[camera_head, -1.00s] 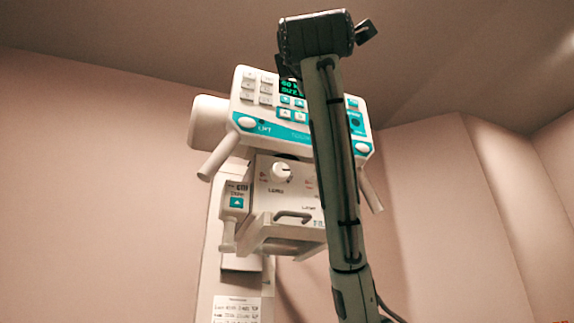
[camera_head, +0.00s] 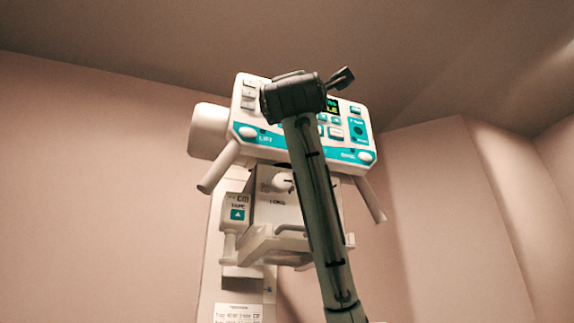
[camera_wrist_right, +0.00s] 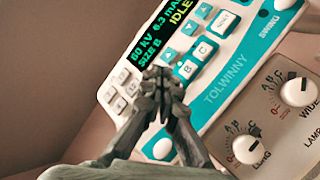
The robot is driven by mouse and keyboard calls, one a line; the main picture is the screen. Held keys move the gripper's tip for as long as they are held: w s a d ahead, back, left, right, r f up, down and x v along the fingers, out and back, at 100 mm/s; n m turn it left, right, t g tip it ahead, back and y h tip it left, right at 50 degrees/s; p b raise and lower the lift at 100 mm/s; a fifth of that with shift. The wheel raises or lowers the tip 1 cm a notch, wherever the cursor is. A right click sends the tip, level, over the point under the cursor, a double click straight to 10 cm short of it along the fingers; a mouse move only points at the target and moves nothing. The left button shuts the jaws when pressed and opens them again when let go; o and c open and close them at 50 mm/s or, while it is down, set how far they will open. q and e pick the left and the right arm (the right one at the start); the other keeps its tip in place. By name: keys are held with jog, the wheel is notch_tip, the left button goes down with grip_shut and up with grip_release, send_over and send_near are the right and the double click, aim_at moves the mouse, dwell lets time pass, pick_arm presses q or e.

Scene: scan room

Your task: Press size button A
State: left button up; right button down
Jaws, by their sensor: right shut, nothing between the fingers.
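The white and teal control panel (camera_head: 262,143) hangs high in the head view, above a lamp housing. It also fills much of the right wrist view (camera_wrist_right: 225,75). Its display (camera_wrist_right: 150,50) reads 60 kV, 6.3 mA, SIZE B, IDLE. Size button B (camera_wrist_right: 187,68) and size button C (camera_wrist_right: 204,48) are visible. The place beside B, where a button A would fit the row, is covered by my fingertips. My right gripper (camera_wrist_right: 163,76) is shut and empty, in front of the panel; I cannot tell whether it touches. In the head view my wrist hides its fingers.
The lamp housing with knobs (camera_wrist_right: 252,150) is close below. Handles (camera_head: 219,167) stick out under the panel. The walls around are clear.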

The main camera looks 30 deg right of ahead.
pick_arm(q)
jog(key=shift+s+f, duration=0.1)
jog(key=shift+f, duration=0.45)
pick_arm(e)
jog(key=shift+w+d, duration=0.25)
jog(key=shift+w, duration=0.7)
pick_arm(q)
jog(key=shift+r, duration=0.1)
pick_arm(e)
jog(key=shift+w+d, duration=0.1)
jog(key=shift+w, duration=0.3)
pick_arm(q)
jog(key=shift+r+p, duration=0.1)
jog(key=shift+p, duration=0.2)
pick_arm(e)
jog(key=shift+w+d, duration=0.1)
jog(key=shift+w, duration=0.3)
dwell(0.4)
jog(key=shift+s, duration=0.1)
pick_arm(q)
jog(key=shift+f+b, duration=0.3)
pick_arm(e)
jog(key=shift+s+a, duration=0.25)
jog(key=shift+s, duration=0.45)
jog(key=shift+s, duration=0.1)
